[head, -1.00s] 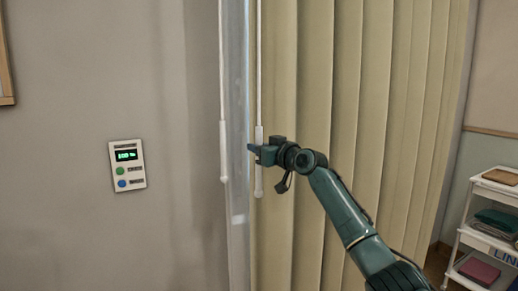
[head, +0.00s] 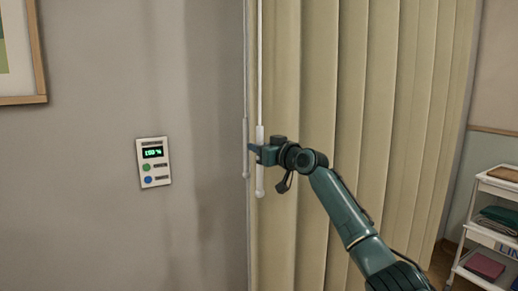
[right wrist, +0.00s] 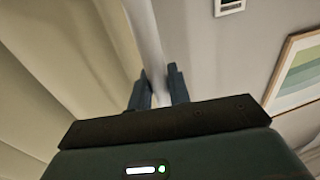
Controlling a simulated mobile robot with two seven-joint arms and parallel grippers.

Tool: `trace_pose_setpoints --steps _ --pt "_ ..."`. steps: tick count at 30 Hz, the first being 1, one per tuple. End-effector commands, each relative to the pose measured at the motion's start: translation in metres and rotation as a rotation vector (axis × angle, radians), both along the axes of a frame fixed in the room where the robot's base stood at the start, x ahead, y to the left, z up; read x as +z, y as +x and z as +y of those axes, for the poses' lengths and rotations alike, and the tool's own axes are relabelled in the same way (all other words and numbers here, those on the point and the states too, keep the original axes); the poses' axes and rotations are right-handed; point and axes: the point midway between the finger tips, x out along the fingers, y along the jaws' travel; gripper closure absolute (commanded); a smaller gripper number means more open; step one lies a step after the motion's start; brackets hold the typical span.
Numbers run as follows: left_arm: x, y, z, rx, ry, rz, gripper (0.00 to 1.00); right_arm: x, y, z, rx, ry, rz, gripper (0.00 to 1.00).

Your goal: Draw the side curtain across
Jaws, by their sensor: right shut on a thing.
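The side curtain (head: 345,110) hangs in beige vertical folds across the middle and right of the head view. A white draw wand (head: 260,60) hangs at its left edge. My right gripper (head: 256,150) is shut on this wand near its thicker lower end. In the right wrist view the wand (right wrist: 146,35) passes between the two fingers (right wrist: 158,88). A second thin wand (head: 246,140) hangs just left of the held one, close beside it. My left gripper is not in view.
A wall panel (head: 153,163) with a green display and two buttons is on the grey wall at left. A framed picture (head: 40,60) hangs at upper left. A white cart (head: 482,235) with folded linens stands at far right.

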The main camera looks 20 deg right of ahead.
Motion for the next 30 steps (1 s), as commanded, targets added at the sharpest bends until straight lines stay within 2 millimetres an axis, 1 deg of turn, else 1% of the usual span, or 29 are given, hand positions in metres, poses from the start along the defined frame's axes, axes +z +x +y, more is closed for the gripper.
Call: trace_pose_setpoints --steps 1,7,8,15,24,26,30 --pt "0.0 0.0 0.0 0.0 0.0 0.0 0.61 -0.003 0.0 0.005 0.009 0.0 0.006 1.0" --pt "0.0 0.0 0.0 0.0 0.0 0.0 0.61 -0.004 0.0 0.006 0.011 0.001 0.007 1.0" --pt "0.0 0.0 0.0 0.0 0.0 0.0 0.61 -0.004 0.0 0.006 0.011 0.001 0.007 0.8" --pt "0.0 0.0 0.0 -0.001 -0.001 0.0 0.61 -0.003 0.0 0.005 0.009 0.002 0.006 0.62" --pt "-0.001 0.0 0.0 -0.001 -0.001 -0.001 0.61 -0.002 -0.002 0.002 0.005 -0.001 0.002 0.62" --pt "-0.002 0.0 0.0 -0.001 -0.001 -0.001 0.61 -0.003 -0.006 0.0 0.005 -0.001 0.002 0.62" --pt "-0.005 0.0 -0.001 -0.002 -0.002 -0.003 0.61 -0.003 -0.021 -0.004 0.005 -0.002 -0.001 0.62"
